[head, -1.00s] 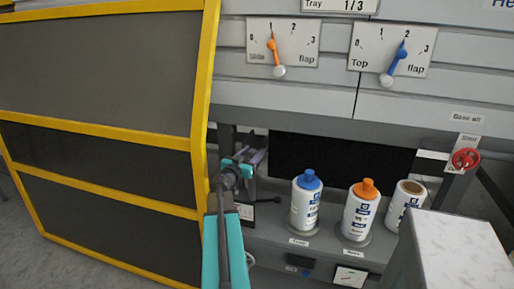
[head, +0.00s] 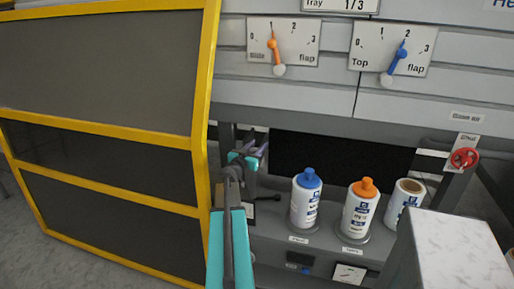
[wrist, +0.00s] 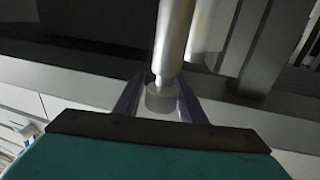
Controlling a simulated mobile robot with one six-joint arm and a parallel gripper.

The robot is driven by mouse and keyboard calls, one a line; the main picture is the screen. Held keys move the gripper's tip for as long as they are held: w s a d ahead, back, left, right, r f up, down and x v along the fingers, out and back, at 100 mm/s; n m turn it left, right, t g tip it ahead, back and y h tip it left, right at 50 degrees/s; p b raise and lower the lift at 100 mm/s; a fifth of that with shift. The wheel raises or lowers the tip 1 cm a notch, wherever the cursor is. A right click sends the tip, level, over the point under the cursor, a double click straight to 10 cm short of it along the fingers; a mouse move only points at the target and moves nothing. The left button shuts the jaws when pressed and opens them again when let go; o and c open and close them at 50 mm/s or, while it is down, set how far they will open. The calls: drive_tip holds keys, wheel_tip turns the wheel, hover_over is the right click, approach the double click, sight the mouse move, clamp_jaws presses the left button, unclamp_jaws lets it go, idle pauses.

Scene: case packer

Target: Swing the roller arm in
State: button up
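In the wrist view, a grey metal cylinder (wrist: 174,35), perhaps the roller or its arm, runs down from the top and ends in a pale round end piece (wrist: 161,98). The two fingers of my gripper (wrist: 160,85) stand on either side of this end piece, spread apart, with a narrow gap at the left; at the right I cannot tell whether they touch. In the head view my gripper (head: 258,150) reaches into the dark opening beside the yellow-framed guard. The roller arm cannot be made out there, as my arm and the shadow hide it.
The yellow-framed guard (head: 205,100) stands close on the left. A blue-capped bottle (head: 305,203), an orange-capped bottle (head: 359,215) and an open-topped white container (head: 405,200) stand on the shelf to the right. A red knob (head: 464,158) is at the far right.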

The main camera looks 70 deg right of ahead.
clamp_jaws()
